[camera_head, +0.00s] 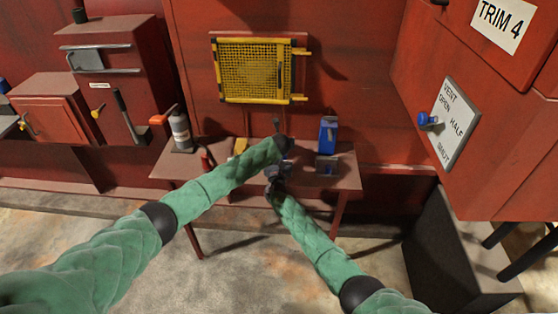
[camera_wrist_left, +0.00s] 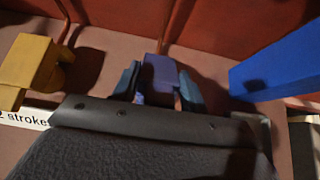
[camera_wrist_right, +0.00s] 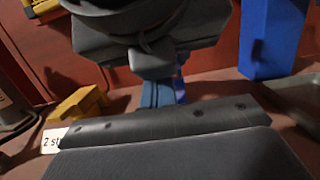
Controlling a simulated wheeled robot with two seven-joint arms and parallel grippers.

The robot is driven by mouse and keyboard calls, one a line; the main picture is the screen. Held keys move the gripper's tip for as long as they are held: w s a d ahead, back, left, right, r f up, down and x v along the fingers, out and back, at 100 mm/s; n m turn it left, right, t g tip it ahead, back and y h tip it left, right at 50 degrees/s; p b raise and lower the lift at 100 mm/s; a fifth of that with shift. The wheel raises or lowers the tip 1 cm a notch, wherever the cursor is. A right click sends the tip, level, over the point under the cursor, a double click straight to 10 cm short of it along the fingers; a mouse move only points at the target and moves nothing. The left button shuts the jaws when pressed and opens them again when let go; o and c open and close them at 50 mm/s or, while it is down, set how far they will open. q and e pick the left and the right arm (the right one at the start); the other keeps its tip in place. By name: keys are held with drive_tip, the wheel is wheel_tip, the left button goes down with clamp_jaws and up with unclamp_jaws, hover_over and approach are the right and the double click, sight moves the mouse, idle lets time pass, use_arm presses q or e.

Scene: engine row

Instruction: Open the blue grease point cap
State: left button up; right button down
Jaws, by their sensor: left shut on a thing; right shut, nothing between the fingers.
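A blue cap-like block (camera_wrist_left: 160,72), which I take as the grease point cap, stands between the two teal fingers of my left gripper (camera_wrist_left: 159,88). The left gripper is shut on it. In the head view the cap is hidden behind my arms over the bench. My right gripper (camera_wrist_right: 158,94) is shut and empty, close to the left gripper. In the right wrist view the dark left gripper body fills the top middle, and a sliver of blue shows beside the right fingers. What is under the cap is hidden.
The small red bench (camera_head: 346,175) carries a yellow block (camera_wrist_left: 28,68) on the left, with a label reading "2 stroke" beside it, and a tall blue block (camera_head: 327,135) on the right. A grey bottle (camera_head: 181,133) stands at the bench's left end. A yellow mesh panel (camera_head: 254,72) hangs behind.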

drive_tip(key=shift+w, duration=0.45)
